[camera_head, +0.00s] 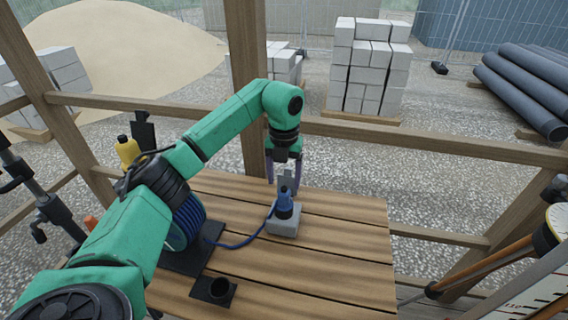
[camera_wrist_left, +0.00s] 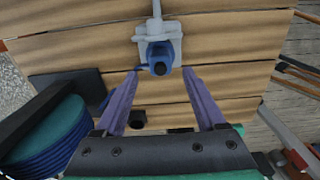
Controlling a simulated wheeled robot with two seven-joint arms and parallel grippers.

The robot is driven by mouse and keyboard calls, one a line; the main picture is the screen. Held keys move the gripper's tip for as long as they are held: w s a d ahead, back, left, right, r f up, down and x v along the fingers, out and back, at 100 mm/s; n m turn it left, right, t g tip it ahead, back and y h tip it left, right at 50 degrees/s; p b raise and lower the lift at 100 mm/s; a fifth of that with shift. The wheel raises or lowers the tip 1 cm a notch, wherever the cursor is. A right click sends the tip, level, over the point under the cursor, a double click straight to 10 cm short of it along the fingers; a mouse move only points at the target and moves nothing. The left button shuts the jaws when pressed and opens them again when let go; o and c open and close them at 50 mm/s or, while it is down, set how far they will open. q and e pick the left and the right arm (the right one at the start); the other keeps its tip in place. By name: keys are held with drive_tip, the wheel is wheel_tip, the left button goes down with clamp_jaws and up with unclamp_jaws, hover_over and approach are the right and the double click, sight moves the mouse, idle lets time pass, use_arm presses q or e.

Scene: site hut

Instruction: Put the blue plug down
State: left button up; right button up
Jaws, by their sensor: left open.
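In the left wrist view the plug (camera_wrist_left: 160,62) shows from above, in front of the grey block (camera_wrist_left: 160,30). My left gripper (camera_head: 284,183) is open, its two purple fingers pointing down just behind and above the plug. In the left wrist view its fingertips (camera_wrist_left: 160,72) lie on either side of the plug with gaps; touching is not visible. My right gripper is not in view.
The blue cable reel (camera_head: 188,222) stands on a dark base at the table's left, partly behind my arm. A black square holder with a round hole (camera_head: 214,290) lies at the front left. The table's right half (camera_head: 345,255) is clear. A wooden rail (camera_head: 430,142) runs behind.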

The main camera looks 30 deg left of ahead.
use_arm(q)
wheel_tip(320, 180, up, 7)
idle(0.3)
idle(0.4)
